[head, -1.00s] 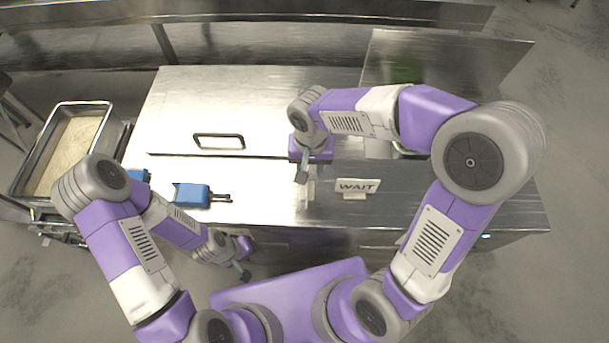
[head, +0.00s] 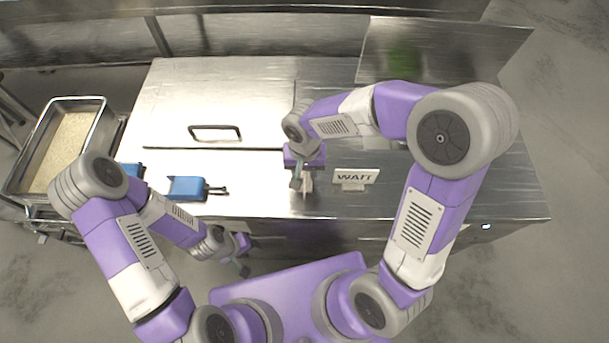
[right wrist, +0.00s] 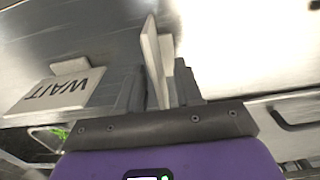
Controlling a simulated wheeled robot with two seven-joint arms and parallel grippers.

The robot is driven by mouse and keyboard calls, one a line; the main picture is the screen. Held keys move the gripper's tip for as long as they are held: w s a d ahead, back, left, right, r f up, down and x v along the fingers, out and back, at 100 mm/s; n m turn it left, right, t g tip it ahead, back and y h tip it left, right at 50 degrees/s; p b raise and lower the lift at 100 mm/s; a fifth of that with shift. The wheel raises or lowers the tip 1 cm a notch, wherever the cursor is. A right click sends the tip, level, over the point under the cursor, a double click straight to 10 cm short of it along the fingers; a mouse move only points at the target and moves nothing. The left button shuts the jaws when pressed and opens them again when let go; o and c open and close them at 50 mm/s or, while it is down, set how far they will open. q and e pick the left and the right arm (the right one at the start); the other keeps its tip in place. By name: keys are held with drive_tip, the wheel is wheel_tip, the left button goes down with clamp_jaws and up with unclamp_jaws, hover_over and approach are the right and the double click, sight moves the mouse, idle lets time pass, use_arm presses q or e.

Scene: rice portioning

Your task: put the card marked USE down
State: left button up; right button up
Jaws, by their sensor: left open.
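A pale card (right wrist: 154,62) with a small foot stands edge-on between the fingers of my right gripper (right wrist: 158,92) in the right wrist view. The fingers sit close against it on both sides, and its marking is turned out of sight. In the head view my right gripper (head: 300,182) points down over the front of the steel counter, with a pale bit of the card (head: 308,184) beside its fingers. Whether the card touches the counter is unclear. My left gripper (head: 244,268) is open and empty, in front of the counter's front edge.
A WAIT card (head: 355,177) stands on the counter just right of my right gripper; it also shows in the right wrist view (right wrist: 58,90). A blue-handled tool (head: 188,188) lies to the left. A rice-filled pan (head: 63,145) is at far left. A lid with a handle (head: 215,133) lies behind.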

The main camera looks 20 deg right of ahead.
drive_tip(key=shift+f, duration=0.2)
idle(0.4)
clamp_jaws()
